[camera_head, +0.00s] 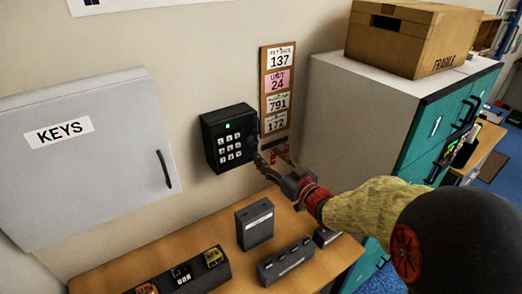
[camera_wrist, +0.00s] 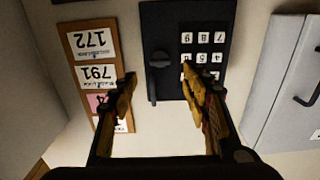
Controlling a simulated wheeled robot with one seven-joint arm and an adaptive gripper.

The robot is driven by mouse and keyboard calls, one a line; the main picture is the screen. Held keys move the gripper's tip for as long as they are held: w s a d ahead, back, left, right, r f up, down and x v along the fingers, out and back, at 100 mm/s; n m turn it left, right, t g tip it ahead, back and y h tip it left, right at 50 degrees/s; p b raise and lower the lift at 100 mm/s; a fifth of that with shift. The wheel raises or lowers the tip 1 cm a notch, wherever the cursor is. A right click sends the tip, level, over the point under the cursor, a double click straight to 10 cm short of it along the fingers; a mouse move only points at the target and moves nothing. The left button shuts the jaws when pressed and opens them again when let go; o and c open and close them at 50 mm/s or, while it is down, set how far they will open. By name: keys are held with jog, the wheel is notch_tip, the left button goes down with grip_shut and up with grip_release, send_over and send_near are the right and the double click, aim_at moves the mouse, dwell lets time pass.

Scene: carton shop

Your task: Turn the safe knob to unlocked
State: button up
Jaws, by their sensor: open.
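The safe (camera_head: 229,138) is a black box on the wall with a white-key keypad and a small lit green light. In the wrist view, which is upside down, the safe face (camera_wrist: 170,20) shows its dark knob (camera_wrist: 158,60) beside the keypad, with a lever running down the picture. My gripper (camera_head: 270,157) is at the safe's right side in the head view, where it partly hides the knob. In the wrist view my gripper (camera_wrist: 159,75) is open, its yellow fingers on either side of the knob lever, with visible gaps. I cannot tell the exact depth between them.
A number board (camera_head: 277,90) hangs right of the safe. A grey KEYS cabinet (camera_head: 90,165) is on the left. Below, a wooden table (camera_head: 205,248) bears several dark boxes. A pale cabinet (camera_head: 350,120) with a carton (camera_head: 410,38) stands right.

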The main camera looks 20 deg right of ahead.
jog(key=shift+v, duration=2.25)
